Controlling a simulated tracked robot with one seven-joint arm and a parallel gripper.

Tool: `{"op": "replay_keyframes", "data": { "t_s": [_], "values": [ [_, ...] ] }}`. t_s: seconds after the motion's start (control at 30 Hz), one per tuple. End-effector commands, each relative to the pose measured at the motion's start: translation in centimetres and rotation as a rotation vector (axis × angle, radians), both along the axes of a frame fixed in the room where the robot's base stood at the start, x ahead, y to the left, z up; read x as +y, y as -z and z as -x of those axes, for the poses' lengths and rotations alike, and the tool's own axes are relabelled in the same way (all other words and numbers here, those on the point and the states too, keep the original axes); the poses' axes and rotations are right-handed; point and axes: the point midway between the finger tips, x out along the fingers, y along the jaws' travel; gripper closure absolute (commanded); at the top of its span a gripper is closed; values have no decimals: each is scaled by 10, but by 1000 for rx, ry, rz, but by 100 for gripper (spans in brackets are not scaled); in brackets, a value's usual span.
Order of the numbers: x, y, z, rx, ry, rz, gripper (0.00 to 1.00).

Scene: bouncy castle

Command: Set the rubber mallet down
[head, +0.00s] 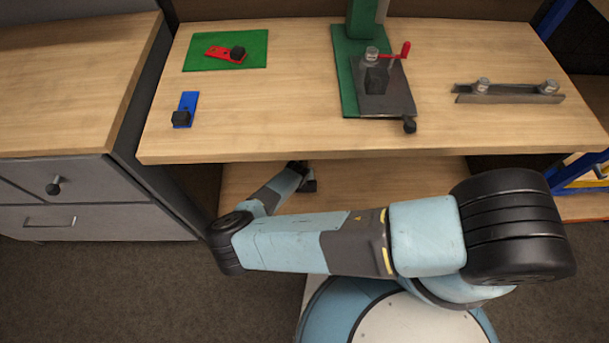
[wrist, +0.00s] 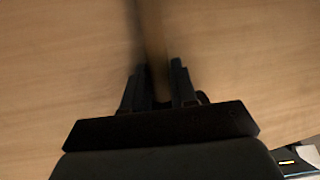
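A brown wooden shaft (wrist: 152,40), which looks like the rubber mallet's handle, runs up from between my fingers in the wrist view. My gripper (wrist: 160,75) has a dark finger close on either side of it and appears shut on it. The mallet's head does not show. Pale wood lies beyond the shaft, with a soft shadow beside it; I cannot tell if the mallet touches it. In the head view my arm reaches under the bench top to the lower shelf (head: 370,178), and the fingertips are hidden by the bench edge.
The bench top (head: 300,120) overhangs my gripper. On it are a green mat (head: 200,60) with a red part (head: 219,54), a blue part (head: 190,101), a drill-press vise (head: 394,92) and a grey rail (head: 510,97). A grey drawer cabinet (head: 90,200) stands left. The visible lower shelf is mostly clear.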

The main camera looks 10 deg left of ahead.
Motion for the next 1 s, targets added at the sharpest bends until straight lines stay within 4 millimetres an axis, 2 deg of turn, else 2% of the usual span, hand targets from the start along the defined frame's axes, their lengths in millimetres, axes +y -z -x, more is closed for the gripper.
{"op": "replay_keyframes", "data": {
  "t_s": [0.03,0.23,0.63,1.0],
  "values": [
    [0,0,0,0,0,0,68],
    [0,0,0,0,0,1,48],
    [1,-7,3,-1,1,0,48],
    [5,-50,27,-1,2,-2,48]
  ]
}}
